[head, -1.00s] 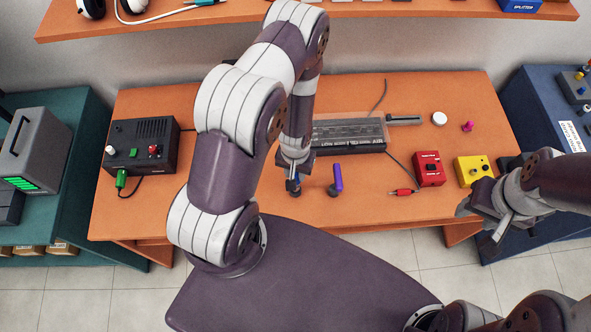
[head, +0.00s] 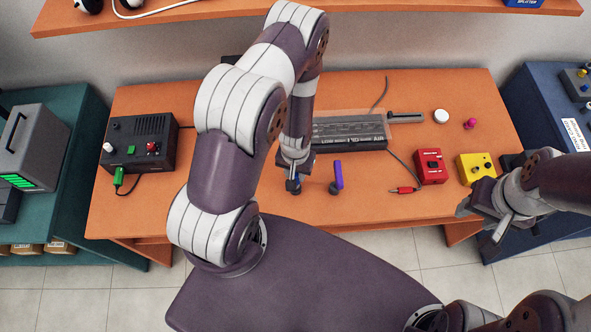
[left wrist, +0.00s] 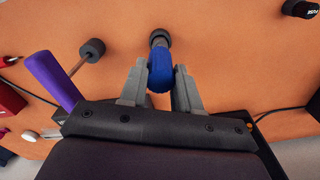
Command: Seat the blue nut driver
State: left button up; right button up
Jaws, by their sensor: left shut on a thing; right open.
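The blue nut driver (head: 292,184) is held in my left gripper (head: 294,173) above the front middle of the orange table. In the left wrist view its blue handle (left wrist: 162,72) is between the two grey fingers, with a dark round piece (left wrist: 159,39) at its far end. I cannot tell whether that end touches the table. A purple-handled driver (head: 338,174) stands just to the right on a dark round foot; its purple handle also shows in the left wrist view (left wrist: 54,80). My right gripper (head: 478,215) is open and empty at the table's front right.
A dark box (head: 348,132) lies at the middle back. A red box (head: 430,167), a yellow box (head: 475,167) and a red plug (head: 404,189) are on the right. A black box (head: 140,147) with a green plug is at left. Table between it and my left arm is clear.

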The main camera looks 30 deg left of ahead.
pick_arm(q)
jog(key=shift+f+b, duration=0.4)
jog(key=shift+f, duration=0.2)
jog(key=o, duration=1.1)
jog(key=shift+o, duration=0.2)
jog(key=shift+r, duration=0.15)
jog(key=shift+r, duration=0.35)
notch_tip(320, 180, up, 12)
jog(key=shift+f, duration=0.1)
jog(key=shift+s, duration=0.1)
